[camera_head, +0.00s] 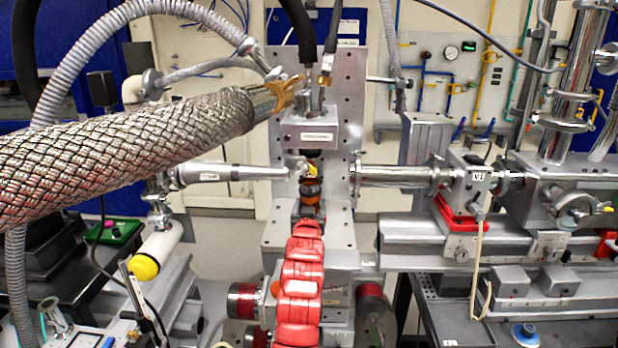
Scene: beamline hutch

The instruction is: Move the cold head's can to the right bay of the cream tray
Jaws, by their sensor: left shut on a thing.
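My left arm, in a braided metal-look sleeve, comes in from the left. Its gold-coloured gripper (291,94) is at the top left of the cold head (307,134), a grey block with a white label. The fingers close by a small silver can (306,103) at the top of the block. The fingers and the hoses partly hide this can, so the exact contact is unclear. A dark part with amber bands (312,188) stands below the block. I cannot make out the cream tray in this view.
A metal nozzle (225,173) and a steel pipe (400,177) flank the cold head. Black hoses (300,35) rise just above it. A rail bench (500,235) fills the right; equipment crowds the lower left.

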